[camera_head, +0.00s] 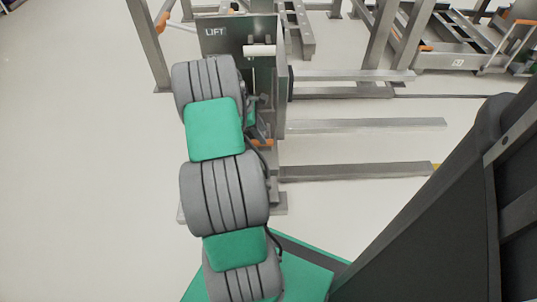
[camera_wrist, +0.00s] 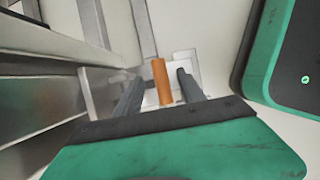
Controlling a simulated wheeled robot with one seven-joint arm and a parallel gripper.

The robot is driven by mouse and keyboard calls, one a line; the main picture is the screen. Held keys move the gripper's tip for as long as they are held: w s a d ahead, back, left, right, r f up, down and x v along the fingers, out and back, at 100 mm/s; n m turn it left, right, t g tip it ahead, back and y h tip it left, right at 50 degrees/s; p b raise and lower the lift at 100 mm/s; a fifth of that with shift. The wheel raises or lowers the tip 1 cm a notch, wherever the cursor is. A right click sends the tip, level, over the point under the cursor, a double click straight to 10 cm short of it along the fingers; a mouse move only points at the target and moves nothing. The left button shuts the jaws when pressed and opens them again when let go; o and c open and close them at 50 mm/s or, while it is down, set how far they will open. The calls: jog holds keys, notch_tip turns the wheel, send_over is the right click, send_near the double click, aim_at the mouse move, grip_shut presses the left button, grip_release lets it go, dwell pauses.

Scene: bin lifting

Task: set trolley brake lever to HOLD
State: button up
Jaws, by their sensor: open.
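An orange grip (camera_wrist: 162,82) on a grey metal bar, which looks like the trolley brake lever, stands between the two fingers of my gripper (camera_wrist: 160,92) in the wrist view. The fingers are apart, one on each side of the grip, and I cannot tell whether either touches it. A pale plate (camera_wrist: 184,58) lies behind the grip, with no readable HOLD mark. In the head view my arm hides most of the gripper. A bit of orange (camera_head: 262,142) shows just right of the arm; I cannot tell whether it is the same grip.
A grey-green panel marked LIFT (camera_head: 222,46) with a white handle (camera_head: 260,50) stands beyond my arm. Long metal rails (camera_head: 355,172) run right at floor level. Metal frames and a conveyor (camera_head: 450,55) stand at the back right. The floor at left is clear.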

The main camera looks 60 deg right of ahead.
aim_at(269, 142)
jog(key=b+x, duration=0.3)
jog(key=x, duration=0.4)
jog(key=shift+f, duration=0.15)
jog(key=shift+c, duration=0.4)
grip_shut()
dwell(0.7)
